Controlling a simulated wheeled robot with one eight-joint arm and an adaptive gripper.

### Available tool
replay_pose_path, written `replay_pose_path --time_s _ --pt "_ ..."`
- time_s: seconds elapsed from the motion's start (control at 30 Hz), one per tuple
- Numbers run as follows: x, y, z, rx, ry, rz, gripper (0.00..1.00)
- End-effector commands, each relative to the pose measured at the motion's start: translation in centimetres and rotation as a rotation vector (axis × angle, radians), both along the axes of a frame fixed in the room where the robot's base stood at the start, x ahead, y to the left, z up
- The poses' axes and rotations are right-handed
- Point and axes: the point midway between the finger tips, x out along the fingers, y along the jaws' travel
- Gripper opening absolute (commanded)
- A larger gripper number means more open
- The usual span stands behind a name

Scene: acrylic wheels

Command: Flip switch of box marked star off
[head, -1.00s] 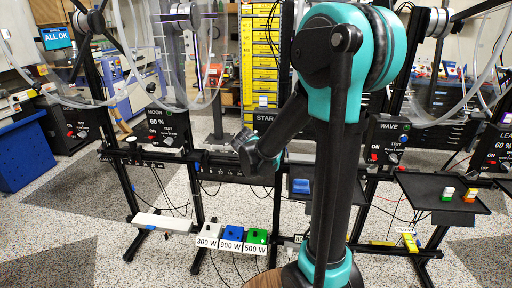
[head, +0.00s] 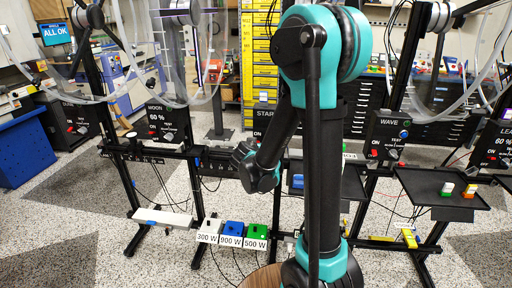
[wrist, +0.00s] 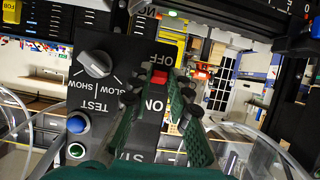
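The black box marked STAR (head: 264,112) is mostly hidden behind my arm in the head view. In the wrist view the box (wrist: 115,60) appears upside down, with only "ST" of its name showing. Its red switch (wrist: 159,77) sits between the ON and OFF labels; I cannot tell which way it is tipped. My gripper (wrist: 160,92) has its two green ribbed fingers apart, over the box face, with the switch showing in the gap between the tips. I cannot tell whether a finger touches the switch. The gripper's fingers are hidden in the head view.
The box face also carries a grey knob (wrist: 97,64), a blue button (wrist: 77,123) and a green light (wrist: 76,151). The MOON box (head: 165,125) is at left, and the WAVE box (head: 388,138) at right. Clear hoses hang around the racks.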

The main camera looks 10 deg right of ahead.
Motion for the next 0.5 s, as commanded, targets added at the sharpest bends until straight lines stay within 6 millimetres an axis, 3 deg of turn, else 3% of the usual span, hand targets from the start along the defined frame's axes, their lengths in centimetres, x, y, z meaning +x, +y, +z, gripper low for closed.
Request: replay_pose_path --time_s 0.03,0.13,0.5 --pt "0.01 0.01 0.00 0.000 0.000 0.000 0.26" --pt "0.01 0.00 0.00 0.000 0.000 0.000 0.38" --pt "-0.28 0.10 0.14 0.000 0.001 0.000 0.38"
